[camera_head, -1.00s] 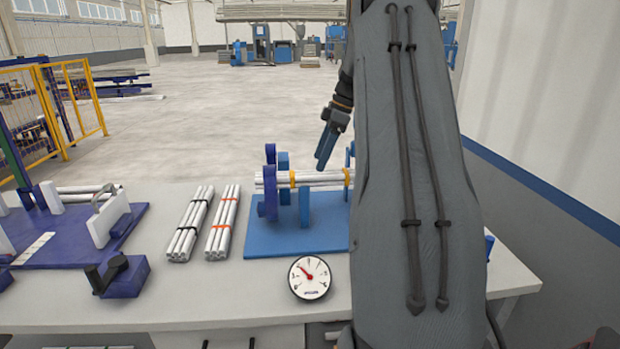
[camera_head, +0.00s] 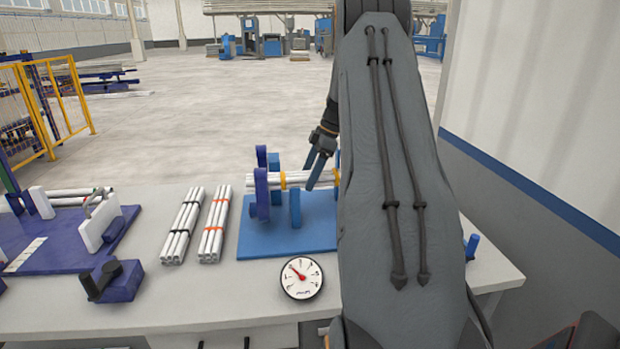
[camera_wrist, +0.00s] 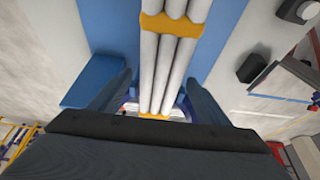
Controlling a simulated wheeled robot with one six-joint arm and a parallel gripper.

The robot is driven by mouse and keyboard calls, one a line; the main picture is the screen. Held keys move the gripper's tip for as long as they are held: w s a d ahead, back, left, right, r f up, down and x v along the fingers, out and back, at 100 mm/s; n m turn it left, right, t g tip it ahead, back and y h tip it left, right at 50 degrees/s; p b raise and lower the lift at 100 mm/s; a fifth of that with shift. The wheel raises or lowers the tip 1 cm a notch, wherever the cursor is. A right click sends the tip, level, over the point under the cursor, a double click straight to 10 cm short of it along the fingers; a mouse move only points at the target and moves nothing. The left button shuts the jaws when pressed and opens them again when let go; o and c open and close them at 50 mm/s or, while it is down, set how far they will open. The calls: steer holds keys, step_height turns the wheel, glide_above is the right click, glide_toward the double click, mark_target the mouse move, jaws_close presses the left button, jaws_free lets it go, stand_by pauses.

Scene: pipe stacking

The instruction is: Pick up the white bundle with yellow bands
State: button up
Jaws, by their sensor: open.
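The white bundle with yellow bands (camera_head: 296,178) lies level across the blue holder (camera_head: 287,243), between its upright posts. In the wrist view the bundle (camera_wrist: 165,62) runs lengthwise up the middle, with one yellow band near the top and another lower down. My gripper (camera_head: 315,180) is open and empty. Its blue fingers are at the bundle in the head view, one passing in front of it. In the wrist view the fingers (camera_wrist: 160,80) show on either side of the bundle. My arm hides the bundle's right end in the head view. I cannot tell if the fingers touch it.
Left of the holder lie a white bundle with black bands (camera_head: 182,228) and one with orange bands (camera_head: 214,228). A round gauge (camera_head: 301,278) is in front. A purple fixture (camera_head: 75,240) stands at the left. The table (camera_head: 200,305) is bare around the gauge.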

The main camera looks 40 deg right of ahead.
steer(key=c, duration=1.3)
steer(key=shift+c, duration=0.5)
steer(key=shift+r, duration=0.15)
